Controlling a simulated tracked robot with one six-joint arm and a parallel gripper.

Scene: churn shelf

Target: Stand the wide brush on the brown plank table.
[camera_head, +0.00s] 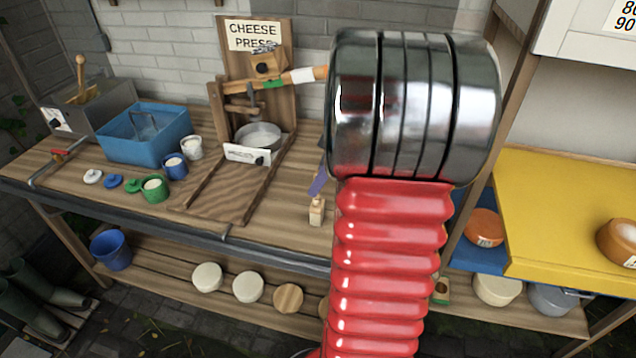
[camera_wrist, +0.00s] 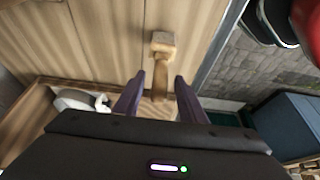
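A pale wooden brush (camera_head: 317,212) shows just left of my red arm in the head view, with its block low and its narrow handle up. It appears at the brown plank table (camera_head: 285,235); whether its block touches the planks I cannot tell. In the wrist view the brush's block (camera_wrist: 163,42) is beyond the fingertips, and its handle runs back between them. My gripper (camera_wrist: 156,88) has its two purple fingers apart, with a gap on each side of the handle. In the head view only a bit of purple gripper (camera_head: 319,181) shows; my arm hides the rest.
The cheese press (camera_head: 255,65) stands left of the brush on the table, with its wooden tray. A blue tub (camera_head: 145,135) and several small pots are further left. A yellow table (camera_head: 560,190) is at the right. The table's front strip is mostly clear.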

